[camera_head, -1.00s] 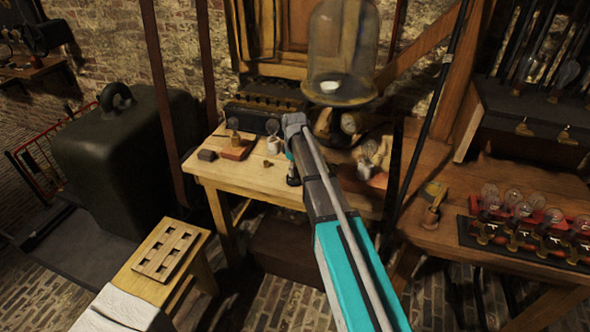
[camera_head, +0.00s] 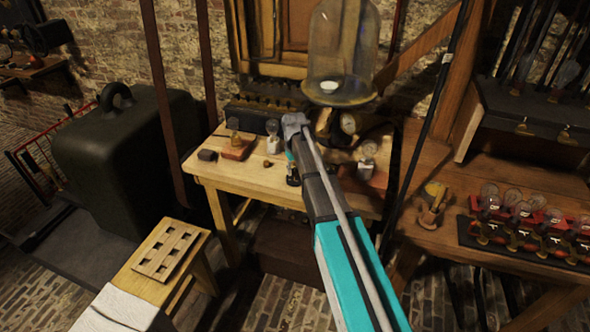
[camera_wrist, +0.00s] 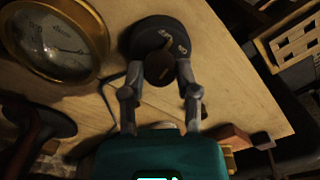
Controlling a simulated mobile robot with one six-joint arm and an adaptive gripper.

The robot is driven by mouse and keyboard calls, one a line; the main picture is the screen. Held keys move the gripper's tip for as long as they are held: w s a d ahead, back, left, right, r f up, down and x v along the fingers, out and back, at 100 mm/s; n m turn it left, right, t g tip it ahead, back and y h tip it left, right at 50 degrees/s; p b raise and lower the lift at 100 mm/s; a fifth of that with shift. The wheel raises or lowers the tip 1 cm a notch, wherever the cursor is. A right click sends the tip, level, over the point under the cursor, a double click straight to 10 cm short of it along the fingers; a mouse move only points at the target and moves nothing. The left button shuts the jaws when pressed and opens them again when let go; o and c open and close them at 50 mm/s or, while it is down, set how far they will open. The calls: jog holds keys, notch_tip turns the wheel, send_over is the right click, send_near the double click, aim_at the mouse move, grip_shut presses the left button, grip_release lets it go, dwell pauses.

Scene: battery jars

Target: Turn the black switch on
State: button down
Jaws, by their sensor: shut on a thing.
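The black switch is a round black base (camera_wrist: 145,36) with pale markings on its top and a dark knob (camera_wrist: 158,70), resting on the wooden table in the wrist view. My gripper (camera_wrist: 168,72) has its two grey fingers closed on either side of the knob, touching it. The base extends beyond the fingertips. In the head view my wrist hangs down over the table's front part, and my arm partly covers the contact. Which way the knob is turned cannot be told.
A brass-rimmed gauge (camera_wrist: 55,40) stands close to the switch. The wooden table (camera_head: 235,178) also holds small blocks and bulbs. A glass bell jar (camera_head: 342,55) is behind.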

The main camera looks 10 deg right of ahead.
jog(key=m, duration=0.5)
jog(key=shift+m, duration=0.3)
jog(key=m, duration=0.5)
jog(key=shift+m, duration=0.4)
jog(key=shift+c, duration=1.8)
grip_release()
jog(key=shift+n, duration=0.3)
